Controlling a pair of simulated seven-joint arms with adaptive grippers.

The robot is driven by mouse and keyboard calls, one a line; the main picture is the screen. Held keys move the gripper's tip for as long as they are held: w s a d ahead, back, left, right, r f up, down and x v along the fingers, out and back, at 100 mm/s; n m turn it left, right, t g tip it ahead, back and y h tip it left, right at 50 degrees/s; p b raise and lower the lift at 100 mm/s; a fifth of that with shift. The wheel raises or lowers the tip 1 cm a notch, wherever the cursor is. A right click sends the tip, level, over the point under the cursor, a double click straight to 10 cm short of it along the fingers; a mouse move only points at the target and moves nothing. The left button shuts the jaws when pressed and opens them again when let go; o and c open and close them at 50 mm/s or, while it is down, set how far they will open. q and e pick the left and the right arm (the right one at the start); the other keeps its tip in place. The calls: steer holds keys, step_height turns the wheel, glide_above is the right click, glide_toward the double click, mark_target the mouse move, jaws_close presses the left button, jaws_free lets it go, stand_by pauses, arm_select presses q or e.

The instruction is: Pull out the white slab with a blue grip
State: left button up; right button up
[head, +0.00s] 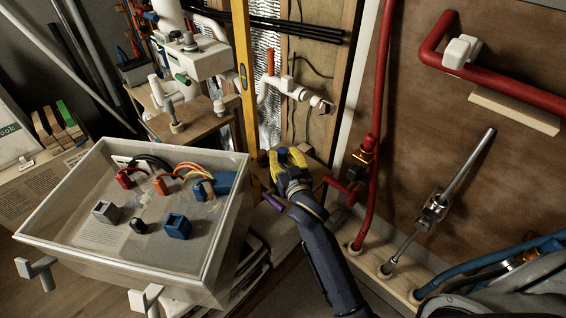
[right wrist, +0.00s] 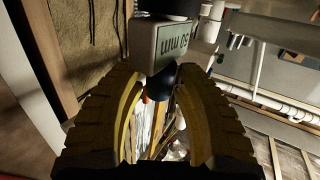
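In the right wrist view a white block (right wrist: 160,45) with an upside-down "50 mm" label shows just beyond my right gripper's fingertips. A dark blue rounded part (right wrist: 160,84) shows below it between the fingers. I cannot tell whether this is the white slab with a blue grip, and no such slab is clear in the head view. My right gripper (head: 290,158) is near the middle of the head view, pointing away toward the wall's foot. Its yellow-padded fingers (right wrist: 160,100) are apart, with no clear contact. My left gripper is not in view.
Red pipes (head: 372,170) and a brown panel (head: 420,110) are on the right. White fittings (head: 195,60) stand at the back left.

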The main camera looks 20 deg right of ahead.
jaws_close()
steer(key=shift+r, duration=1.1)
stand_by(0.8)
steer(key=shift+r, duration=2.5)
